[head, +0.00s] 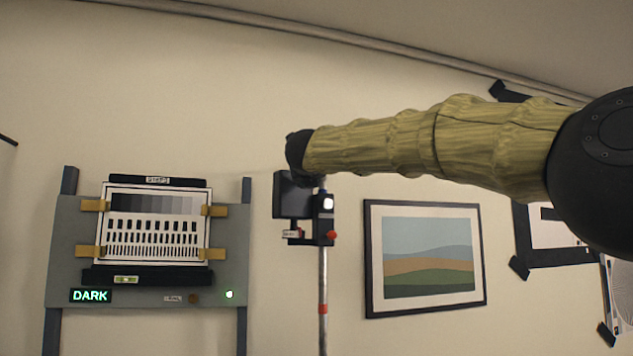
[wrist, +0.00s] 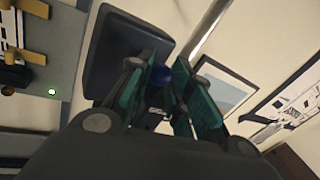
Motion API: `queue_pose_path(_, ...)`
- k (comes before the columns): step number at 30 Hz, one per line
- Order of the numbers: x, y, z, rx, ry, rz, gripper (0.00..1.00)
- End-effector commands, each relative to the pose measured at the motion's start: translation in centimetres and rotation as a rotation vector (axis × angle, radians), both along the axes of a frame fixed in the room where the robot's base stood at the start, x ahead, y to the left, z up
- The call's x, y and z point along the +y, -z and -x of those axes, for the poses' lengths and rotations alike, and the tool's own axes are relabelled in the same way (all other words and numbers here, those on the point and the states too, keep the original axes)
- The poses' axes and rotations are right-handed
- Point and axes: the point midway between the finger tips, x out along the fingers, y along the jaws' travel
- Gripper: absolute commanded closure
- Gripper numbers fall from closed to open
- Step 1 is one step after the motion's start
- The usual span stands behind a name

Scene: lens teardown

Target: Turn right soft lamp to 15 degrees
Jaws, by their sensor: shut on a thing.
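The right soft lamp (head: 290,195) is a dark square head on a bracket, fixed to a thin upright pole (head: 323,280). A white light and a red knob (head: 332,235) show on its bracket. My arm in a ribbed yellow sleeve reaches in from the right, and my gripper hangs at the lamp's top, its fingers hidden in the head view. In the wrist view, the teal fingers of my gripper (wrist: 163,100) are closed around a dark blue knob (wrist: 161,76) beside the dark lamp panel (wrist: 115,50). The lamp's angle cannot be read.
A grey board (head: 230,275) holds a test chart (head: 155,222) with a "DARK" display (head: 90,295) and a green light at left. A framed landscape picture (head: 425,258) hangs on the wall right of the pole. Black-framed panels stand at far right.

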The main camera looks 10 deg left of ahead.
Motion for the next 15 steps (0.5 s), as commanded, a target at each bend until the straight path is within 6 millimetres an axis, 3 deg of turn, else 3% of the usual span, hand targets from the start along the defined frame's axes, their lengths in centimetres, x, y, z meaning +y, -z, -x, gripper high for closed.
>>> queue_pose_path(15,0.57,0.32,0.09,0.005,0.030,0.001,1.00)
